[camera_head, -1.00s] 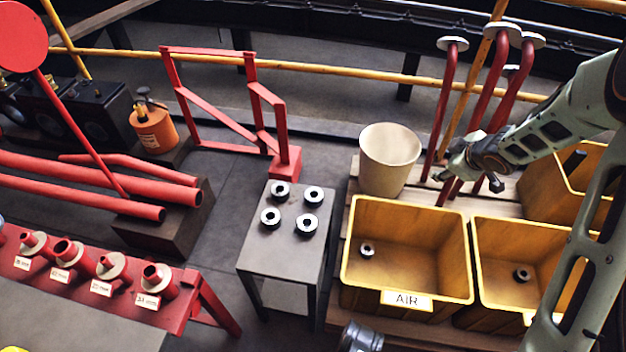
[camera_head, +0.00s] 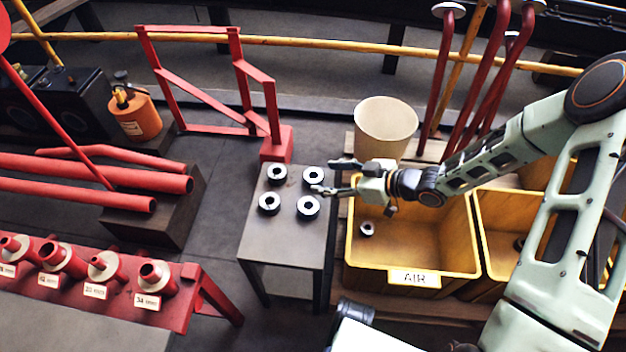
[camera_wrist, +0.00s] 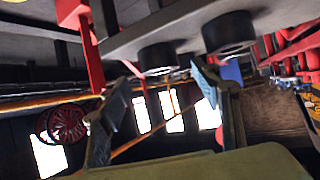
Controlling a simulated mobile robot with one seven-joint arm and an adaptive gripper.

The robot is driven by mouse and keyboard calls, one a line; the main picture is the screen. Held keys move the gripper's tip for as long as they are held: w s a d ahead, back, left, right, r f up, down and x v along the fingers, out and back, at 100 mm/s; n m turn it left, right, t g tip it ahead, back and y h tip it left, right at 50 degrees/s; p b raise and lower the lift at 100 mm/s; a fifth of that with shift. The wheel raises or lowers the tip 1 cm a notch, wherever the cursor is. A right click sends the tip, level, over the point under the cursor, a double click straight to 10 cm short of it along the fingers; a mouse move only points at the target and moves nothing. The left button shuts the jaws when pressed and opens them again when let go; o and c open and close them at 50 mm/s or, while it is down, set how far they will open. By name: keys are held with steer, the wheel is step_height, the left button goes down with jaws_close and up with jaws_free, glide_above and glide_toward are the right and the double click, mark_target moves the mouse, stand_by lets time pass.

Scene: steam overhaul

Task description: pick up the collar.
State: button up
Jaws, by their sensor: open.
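Several dark, ring-shaped collars with pale tops stand on a small grey table: back left (camera_head: 277,173), back right (camera_head: 313,176), front left (camera_head: 269,203) and front right (camera_head: 307,207). I cannot tell which one the task means. My gripper (camera_head: 326,177) is open, reaching in from the right, with its fingertips close beside the back right collar. The wrist view is upside down and shows my open fingers (camera_wrist: 165,95), with one collar (camera_wrist: 157,58) in the gap between them and another (camera_wrist: 229,33) near the right finger. Nothing is held.
The grey table (camera_head: 285,245) stands left of a yellow bin (camera_head: 462,240) marked AIR, which holds one ring (camera_head: 367,229). A cream bucket (camera_head: 386,128) stands behind my gripper. A red frame (camera_head: 277,145) rises behind the table. A red bench (camera_head: 200,285) with labelled posts is at lower left.

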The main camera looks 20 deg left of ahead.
mark_target(309, 175)
steer(key=b+x, duration=0.2)
steer(key=x, duration=0.3)
steer(key=shift+a+f+b, duration=0.15)
steer(key=shift+a+b, duration=0.05)
steer(key=shift+b, duration=0.1)
jaws_close()
